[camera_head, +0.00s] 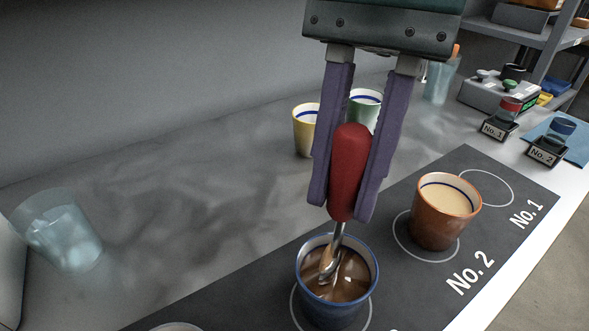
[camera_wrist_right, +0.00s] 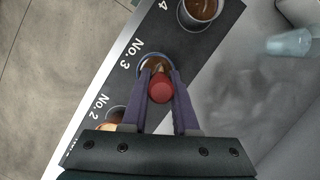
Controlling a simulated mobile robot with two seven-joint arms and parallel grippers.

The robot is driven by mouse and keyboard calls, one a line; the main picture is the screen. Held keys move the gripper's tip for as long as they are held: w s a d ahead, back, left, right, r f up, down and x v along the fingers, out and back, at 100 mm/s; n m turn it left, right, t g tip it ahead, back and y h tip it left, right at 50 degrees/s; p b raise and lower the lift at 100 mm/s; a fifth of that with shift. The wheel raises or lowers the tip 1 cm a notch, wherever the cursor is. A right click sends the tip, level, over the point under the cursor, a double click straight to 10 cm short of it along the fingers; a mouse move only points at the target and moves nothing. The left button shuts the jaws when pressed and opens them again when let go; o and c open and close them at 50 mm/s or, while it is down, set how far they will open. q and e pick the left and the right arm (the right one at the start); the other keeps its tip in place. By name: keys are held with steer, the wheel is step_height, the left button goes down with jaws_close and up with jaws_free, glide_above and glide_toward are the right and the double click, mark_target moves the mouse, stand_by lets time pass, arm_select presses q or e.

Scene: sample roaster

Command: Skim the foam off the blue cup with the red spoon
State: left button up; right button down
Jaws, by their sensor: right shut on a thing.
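My right gripper (camera_head: 346,192) is shut on the red handle of the spoon (camera_head: 349,170), which points down. The spoon's metal end is inside the blue cup (camera_head: 302,280), at the brown liquid with lighter streaks of foam (camera_head: 350,278). Whether the bowl is under the surface is hard to tell. The blue cup stands on the dark mat, on a ring mark. In the right wrist view the spoon's red handle end (camera_wrist_right: 161,89) sits between the fingers and covers much of the blue cup (camera_wrist_right: 144,66). My left gripper is not in view.
An orange-brown cup (camera_head: 436,227) with pale foam stands at No. 2 on the dark mat (camera_head: 520,185). A yellow cup (camera_head: 304,135) and a pale green cup (camera_head: 366,105) stand behind. A clear glass (camera_head: 62,235) is at left. Another cup of brown liquid (camera_wrist_right: 187,20) shows in the wrist view.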

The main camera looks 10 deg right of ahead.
mark_target(358, 133)
steer(key=shift+s+d, duration=0.1)
steer(key=shift+d, duration=0.05)
arm_select(q)
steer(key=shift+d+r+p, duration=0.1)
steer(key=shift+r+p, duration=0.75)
steer(key=shift+p, duration=0.05)
arm_select(e)
steer(key=shift+r, duration=2)
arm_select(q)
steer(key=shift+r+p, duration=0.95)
arm_select(e)
steer(key=shift+r, duration=2)
